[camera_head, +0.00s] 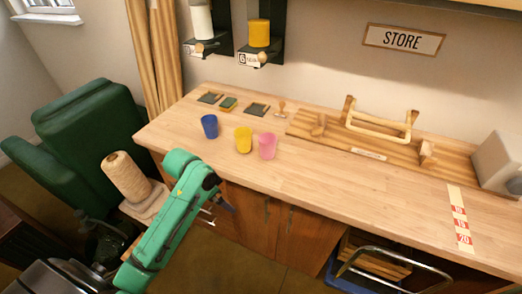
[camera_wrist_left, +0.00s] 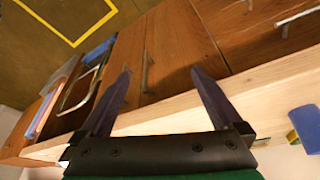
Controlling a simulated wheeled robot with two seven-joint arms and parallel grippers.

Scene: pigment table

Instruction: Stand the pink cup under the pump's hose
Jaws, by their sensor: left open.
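The pink cup (camera_head: 267,146) stands upright on the wooden counter, just right of the yellow cup (camera_head: 243,140). My left gripper (camera_head: 224,203) is in front of the counter's front edge, apart from the cups and lower in the head view. In the left wrist view its two fingers (camera_wrist_left: 161,74) are spread with nothing between them, over the counter edge and cabinet fronts. Two wall dispensers, one white (camera_head: 202,22) and one yellow (camera_head: 259,33), hang above the counter's back. I cannot make out a pump hose. My right gripper is not in view.
A blue cup (camera_head: 209,126) stands left of the yellow one; it also shows in the left wrist view (camera_wrist_left: 306,126). Small dark pads and a wooden stamp (camera_head: 282,108) lie behind. A wooden rack (camera_head: 378,125) is at right. The counter's front right is mostly clear.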

